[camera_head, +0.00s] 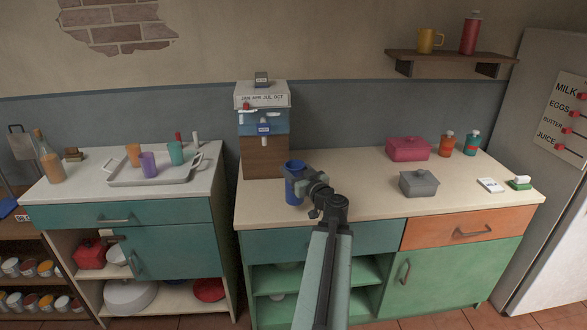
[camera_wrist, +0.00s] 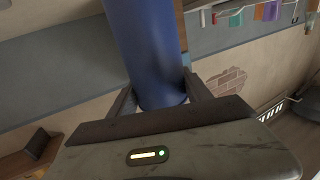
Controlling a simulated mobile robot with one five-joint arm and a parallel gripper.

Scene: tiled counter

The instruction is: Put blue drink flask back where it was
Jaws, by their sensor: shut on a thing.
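The blue drink flask (camera_head: 293,184) stands upright at the front of the right counter, just right of the wooden dispenser base. I cannot tell whether its bottom touches the counter. My gripper (camera_head: 306,186) reaches it from the right and is shut on it. In the wrist view the flask (camera_wrist: 146,45) fills the upper middle, between the two fingers of my gripper (camera_wrist: 160,92).
A grey box (camera_head: 418,184), pink box (camera_head: 408,149) and orange and teal bottles are to the right. A tray (camera_head: 150,176) with several cups is on the left counter. A wall shelf (camera_head: 450,57) holds a yellow jug and red bottle.

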